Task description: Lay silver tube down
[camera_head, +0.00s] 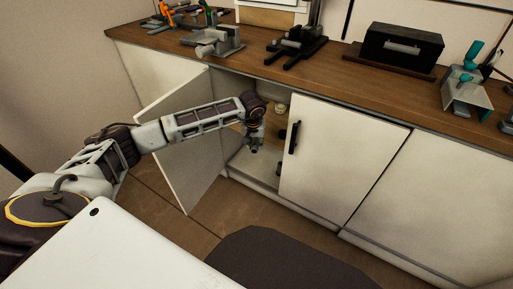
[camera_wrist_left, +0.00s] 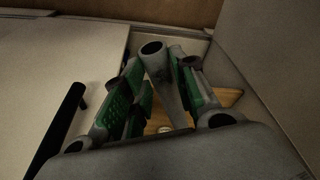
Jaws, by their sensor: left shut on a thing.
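My left gripper (camera_head: 255,143) reaches into the open cabinet beneath the counter, past the swung-out left door. In the left wrist view my left gripper (camera_wrist_left: 156,62) has green-padded fingers on both sides of a grey silver tube (camera_wrist_left: 166,88). The gripper is shut on the tube. The tube's dark open end points away from the wrist, and its near end is hidden by the gripper. In the head view I cannot clearly tell the tube from the gripper. My right gripper is not in view.
The open left door (camera_head: 187,150) and the right door (camera_head: 340,160) with a black handle flank the opening. A wooden shelf (camera_wrist_left: 228,97) and small round items (camera_head: 282,108) show inside. Tools and a black box (camera_head: 402,46) stand on the wooden counter (camera_head: 340,80).

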